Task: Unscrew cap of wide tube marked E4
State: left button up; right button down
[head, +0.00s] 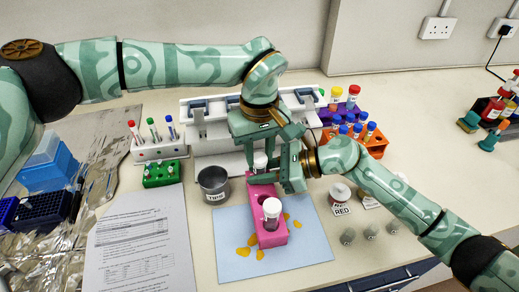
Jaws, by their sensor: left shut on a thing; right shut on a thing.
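A pink rack (272,240) stands on a light blue mat (236,266). A wide tube with a white cap (272,208) is upright in its near end. Another white-capped tube (260,160) is at the rack's far end, partly hidden by my grippers. My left gripper (262,152) comes down from above and is shut at this far tube's cap. My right gripper (276,170) reaches in from the right and is shut at the same tube, close beside the left one. The exact contact is hidden. No E4 mark is readable on either tube.
A metal TIPS cup (213,184) stands left of the rack. A green rack (162,173) and a white tube rack (158,150) are farther left. An orange rack (376,146) stands behind my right arm.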

pick_arm(q)
jog(key=n, duration=1.8)
jog(key=shift+n, duration=0.4)
jog(key=n, duration=0.9)
jog(key=shift+r+n, duration=0.1)
jog(key=shift+n, duration=0.2)
jog(key=n, duration=1.2)
jog(key=shift+n, duration=0.4)
jog(key=shift+r, duration=0.25)
